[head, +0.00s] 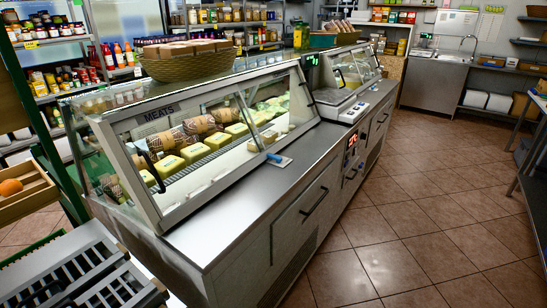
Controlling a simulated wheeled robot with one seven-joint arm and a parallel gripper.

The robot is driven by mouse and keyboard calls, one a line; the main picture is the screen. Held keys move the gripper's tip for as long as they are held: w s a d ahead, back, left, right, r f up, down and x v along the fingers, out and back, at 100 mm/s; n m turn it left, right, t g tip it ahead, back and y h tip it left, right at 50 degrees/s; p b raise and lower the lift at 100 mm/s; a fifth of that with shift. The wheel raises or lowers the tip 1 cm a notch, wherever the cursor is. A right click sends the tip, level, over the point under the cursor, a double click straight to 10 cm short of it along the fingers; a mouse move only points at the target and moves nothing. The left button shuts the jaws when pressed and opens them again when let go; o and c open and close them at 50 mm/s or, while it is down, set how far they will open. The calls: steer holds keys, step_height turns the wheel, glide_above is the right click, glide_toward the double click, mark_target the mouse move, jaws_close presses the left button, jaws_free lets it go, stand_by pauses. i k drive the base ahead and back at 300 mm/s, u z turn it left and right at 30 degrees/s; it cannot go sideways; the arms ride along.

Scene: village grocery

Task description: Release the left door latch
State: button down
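The glass-fronted meat case (178,222) stands at the left and middle, with a "MEATS" label on its upper frame. Its left glass door (200,150) looks closed over rows of yellow packs and wrapped rolls. A dark curved handle (151,170) shows at the left end of the front. Another dark handle (309,92) is at the right end. I cannot make out a separate latch for the left door at this size. A small blue and white item (279,160) lies on the steel ledge by the glass. My gripper is not in view.
A wicker basket (190,66) sits on the case top. A grey slatted crate (75,278) and a wooden crate (25,192) are at the lower left. A scale (345,98) stands farther along the counter. The tiled floor (420,240) at the right is clear.

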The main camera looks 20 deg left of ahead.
mark_target(279, 159)
steer(key=z, duration=0.1)
steer(key=i, duration=0.85)
steer(key=u, duration=1.75)
